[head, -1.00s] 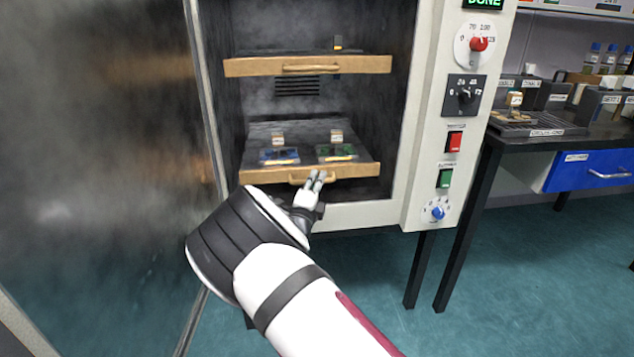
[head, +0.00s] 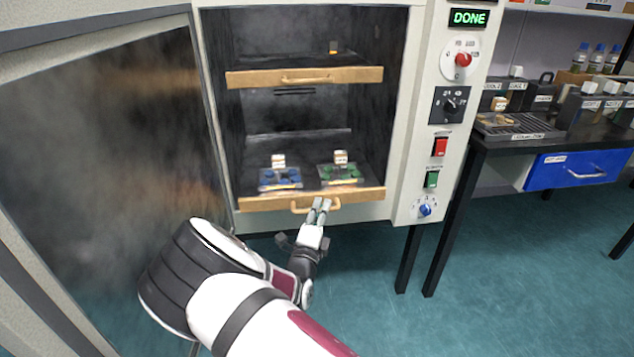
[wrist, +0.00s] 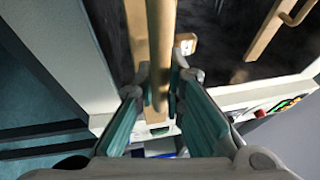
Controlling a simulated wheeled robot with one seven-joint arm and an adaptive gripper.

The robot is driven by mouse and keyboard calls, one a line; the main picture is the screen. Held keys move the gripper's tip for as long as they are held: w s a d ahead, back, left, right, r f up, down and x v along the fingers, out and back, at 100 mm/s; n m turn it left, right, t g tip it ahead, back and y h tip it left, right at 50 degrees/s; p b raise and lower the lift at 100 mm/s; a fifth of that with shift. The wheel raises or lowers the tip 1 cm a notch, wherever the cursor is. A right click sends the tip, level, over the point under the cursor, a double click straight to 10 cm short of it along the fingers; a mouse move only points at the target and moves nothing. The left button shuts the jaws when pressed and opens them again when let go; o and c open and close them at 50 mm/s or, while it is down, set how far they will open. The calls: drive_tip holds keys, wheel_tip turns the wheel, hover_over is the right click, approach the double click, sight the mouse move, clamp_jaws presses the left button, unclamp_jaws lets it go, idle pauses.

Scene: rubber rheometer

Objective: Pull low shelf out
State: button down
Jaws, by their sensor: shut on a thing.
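The low shelf (head: 265,203) has a tan wooden front edge and sits in the lower part of the open oven, partly drawn out toward me. Its curved handle (head: 300,208) is at the middle of the front. My gripper (head: 319,207) is shut on this handle. In the wrist view the handle bar (wrist: 161,50) runs between the fingers (wrist: 160,105). On the shelf lie a tray with blue pieces (head: 281,178) and a tray with green pieces (head: 340,173), each with a small labelled block behind it.
The upper shelf (head: 350,75) is inside the oven above. The open oven door (head: 110,180) stands at the left. The control panel (head: 445,110) is at the right and shows DONE. A bench with a blue drawer (head: 580,169) is farther right. Floor shows below the oven.

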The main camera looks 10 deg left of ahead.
drive_tip(key=s+d+p, duration=0.3)
drive_tip(key=s+p, duration=0.2)
drive_tip(key=s, duration=0.5)
drive_tip(key=s+d+p, duration=0.3)
drive_tip(key=s+p, duration=0.1)
drive_tip(key=s, duration=0.7)
drive_tip(key=shift+p, duration=0.4)
drive_tip(key=shift+s, duration=0.1)
drive_tip(key=c, duration=1.7)
unclamp_jaws()
drive_tip(key=shift+o, duration=0.2)
drive_tip(key=v, duration=1.2)
